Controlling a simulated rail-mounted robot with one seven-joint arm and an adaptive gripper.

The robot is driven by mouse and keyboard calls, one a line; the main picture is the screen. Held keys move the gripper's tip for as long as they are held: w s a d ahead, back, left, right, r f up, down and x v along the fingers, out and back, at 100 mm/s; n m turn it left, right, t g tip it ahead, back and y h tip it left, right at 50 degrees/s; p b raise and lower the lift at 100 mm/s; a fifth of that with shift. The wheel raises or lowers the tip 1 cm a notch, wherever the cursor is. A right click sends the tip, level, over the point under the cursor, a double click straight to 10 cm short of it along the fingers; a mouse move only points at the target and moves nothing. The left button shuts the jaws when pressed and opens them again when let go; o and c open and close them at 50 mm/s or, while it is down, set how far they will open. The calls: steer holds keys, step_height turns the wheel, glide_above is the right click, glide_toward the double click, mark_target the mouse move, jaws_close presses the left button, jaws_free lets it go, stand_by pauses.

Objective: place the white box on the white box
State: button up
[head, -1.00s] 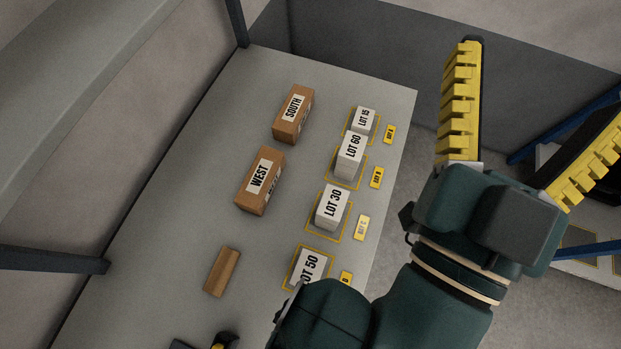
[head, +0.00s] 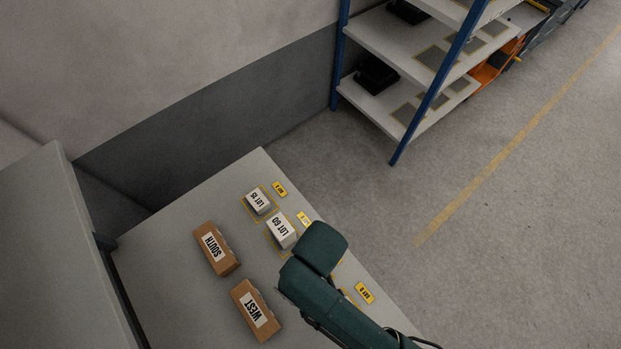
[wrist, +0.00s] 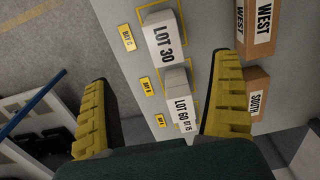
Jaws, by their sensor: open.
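Several white boxes stand on the grey table (head: 170,254). In the head view, the LOT 15 box (head: 259,201) is at the far end, and the larger LOT 60 box (head: 281,230) stands beside it, apart. The wrist view shows the LOT 30 box (wrist: 163,42), the LOT 60 box (wrist: 178,100) and part of the LOT 15 box (wrist: 194,129). My gripper (wrist: 163,72) is open, its yellow fingers wide apart with nothing held. The boxes appear between and beyond the fingers. My arm covers part of the box row in the head view.
Brown boxes SOUTH (head: 217,249) and WEST (head: 255,310) stand beside the white row. Yellow outlines and bay tags (head: 365,292) mark the table. A blue-post shelf (head: 398,77) with black bins stands beyond open floor.

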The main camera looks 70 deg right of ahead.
step_height(320, 180, down, 11)
steer(key=shift+w+r+b, duration=0.15)
steer(key=shift+r+b, duration=0.05)
steer(key=shift+b, duration=0.25)
steer(key=f, duration=0.1)
steer(key=w+f, duration=0.1)
steer(key=f, duration=0.2)
steer(key=shift+w+d+f, duration=0.15)
steer(key=shift+d+f, duration=0.15)
steer(key=shift+f, duration=0.35)
steer(key=c, duration=1.4)
